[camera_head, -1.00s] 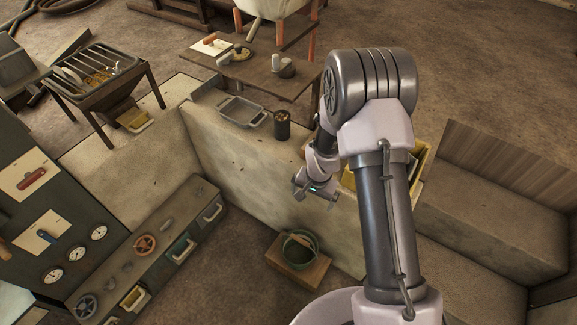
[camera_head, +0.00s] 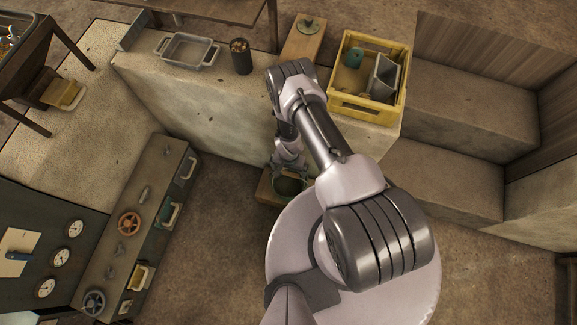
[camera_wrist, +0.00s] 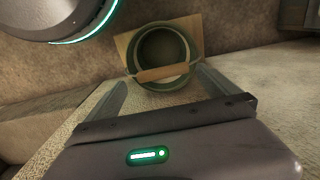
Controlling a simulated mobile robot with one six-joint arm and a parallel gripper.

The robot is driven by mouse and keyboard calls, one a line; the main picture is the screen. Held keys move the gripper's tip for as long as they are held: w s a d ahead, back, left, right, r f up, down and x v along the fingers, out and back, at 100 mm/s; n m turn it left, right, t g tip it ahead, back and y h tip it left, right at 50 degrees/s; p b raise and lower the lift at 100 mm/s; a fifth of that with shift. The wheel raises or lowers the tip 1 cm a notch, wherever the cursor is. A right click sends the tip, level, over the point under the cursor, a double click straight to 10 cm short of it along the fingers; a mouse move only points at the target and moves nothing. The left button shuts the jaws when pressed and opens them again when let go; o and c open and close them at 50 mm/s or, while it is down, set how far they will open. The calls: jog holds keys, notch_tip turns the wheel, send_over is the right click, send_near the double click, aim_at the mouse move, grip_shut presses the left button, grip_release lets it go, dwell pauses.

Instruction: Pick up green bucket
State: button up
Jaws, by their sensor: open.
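The green bucket (camera_head: 289,186) stands on a small wooden board on the floor in front of the low concrete wall. My arm partly covers it in the head view. In the wrist view the bucket (camera_wrist: 163,52) is seen from above, with a wooden grip (camera_wrist: 161,73) on its handle crossing the near side of its mouth. My gripper (camera_wrist: 163,85) is open, one finger to each side of the bucket's near part in the picture. The grip lies between the finger lines, and no contact shows. How far the fingers are from it I cannot tell.
The wooden board (camera_wrist: 125,42) shows under the bucket. A concrete wall (camera_head: 190,105) rises behind, carrying a metal tray (camera_head: 187,50), a dark can (camera_head: 240,57) and a yellow crate (camera_head: 400,105). A control bench (camera_head: 150,230) stands left. Floor between is clear.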

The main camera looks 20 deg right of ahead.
aim_at(288, 173)
jog(key=f+b, duration=0.2)
jog(key=f, duration=0.2)
jog(key=shift+w+f+b, duration=0.35)
jog(key=shift+f+b, duration=0.05)
jog(key=shift+r, duration=0.2)
jog(key=c, duration=1.9)
jog(key=shift+r, duration=0.15)
